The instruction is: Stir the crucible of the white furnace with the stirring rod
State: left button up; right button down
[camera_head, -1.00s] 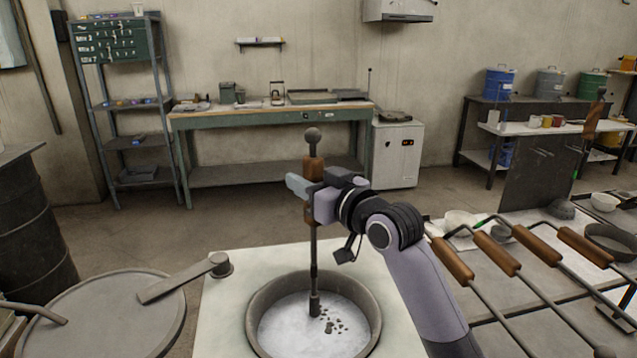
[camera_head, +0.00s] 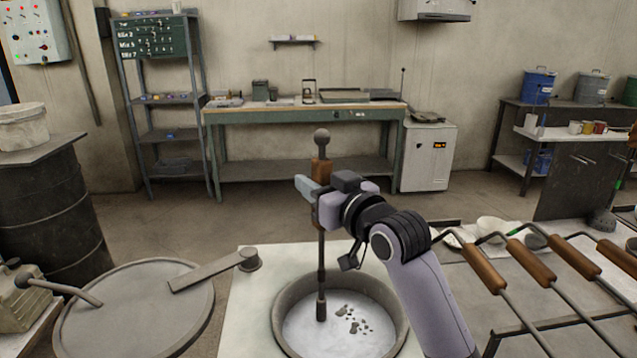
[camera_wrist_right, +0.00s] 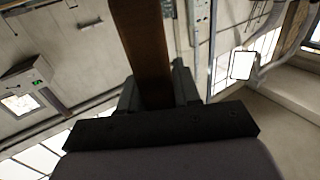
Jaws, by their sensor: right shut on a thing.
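The stirring rod (camera_head: 321,258) stands nearly upright, with a round knob on top and a brown grip. My right gripper (camera_head: 322,198) is shut on that brown grip; the grip (camera_wrist_right: 142,45) also shows between the fingers in the right wrist view. The rod's lower end is inside the crucible (camera_head: 283,318) of the white furnace (camera_head: 245,300), toward the left of its middle. The crucible holds a pale, silvery melt (camera_head: 322,333) with several dark lumps just right of the rod's tip. Whether the tip dips below the surface is hard to tell. My left gripper does not show.
A round grey lid (camera_head: 120,310) with an arm lies left of the crucible. Several tools with brown handles (camera_head: 530,260) lie on a rack at right, near white bowls (camera_head: 492,230). A dark drum (camera_head: 50,215) stands at far left. A workbench (camera_head: 300,115) is behind.

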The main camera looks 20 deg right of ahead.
jog(key=shift+r, duration=0.15)
notch_tip(320, 180, up, 16)
dwell(2.1)
dwell(0.4)
